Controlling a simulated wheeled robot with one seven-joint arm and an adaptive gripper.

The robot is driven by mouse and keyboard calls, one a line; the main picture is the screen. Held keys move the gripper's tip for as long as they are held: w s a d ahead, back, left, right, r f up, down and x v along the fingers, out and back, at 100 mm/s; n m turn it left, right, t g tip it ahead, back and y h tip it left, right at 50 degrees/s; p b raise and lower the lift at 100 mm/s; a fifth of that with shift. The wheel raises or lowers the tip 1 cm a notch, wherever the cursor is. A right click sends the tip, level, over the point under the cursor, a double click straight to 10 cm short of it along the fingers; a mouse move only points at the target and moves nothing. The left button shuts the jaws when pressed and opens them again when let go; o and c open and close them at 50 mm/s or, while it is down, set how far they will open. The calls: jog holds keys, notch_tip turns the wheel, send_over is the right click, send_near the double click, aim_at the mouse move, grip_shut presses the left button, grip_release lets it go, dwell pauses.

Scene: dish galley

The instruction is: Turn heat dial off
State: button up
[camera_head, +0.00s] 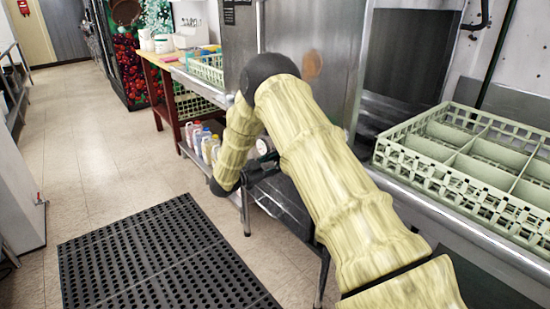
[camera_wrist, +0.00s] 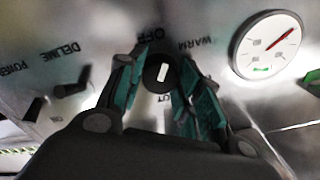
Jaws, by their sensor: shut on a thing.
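The heat dial (camera_wrist: 162,72) is a round black knob with a short white mark, on a steel panel in the wrist view. Upside-down lettering beside it reads OFF and WARM, with another label partly hidden below. The white mark is nearly upright and leans slightly right at its top; I cannot tell which end is the pointer. My gripper (camera_wrist: 161,82) has its teal-padded fingers on both sides of the dial and is shut on it. In the head view my gripper (camera_head: 261,168) is at the panel under the counter; the dial is hidden there.
A white gauge (camera_wrist: 268,45) with a red needle sits right of the dial. Left of it are DELIME and POWER switches (camera_wrist: 72,88). A green dish rack (camera_head: 455,150) stands on the right counter. Bottles (camera_head: 207,144) stand on a low shelf; a black mat (camera_head: 150,255) covers the floor.

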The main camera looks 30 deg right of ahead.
jog(key=n+p, duration=0.3)
jog(key=n, duration=0.3)
jog(key=shift+f, duration=0.1)
dwell(0.6)
jog(key=o, duration=1.1)
jog(key=shift+c, duration=0.2)
jog(key=a, duration=1.2)
jog(key=shift+s, duration=0.45)
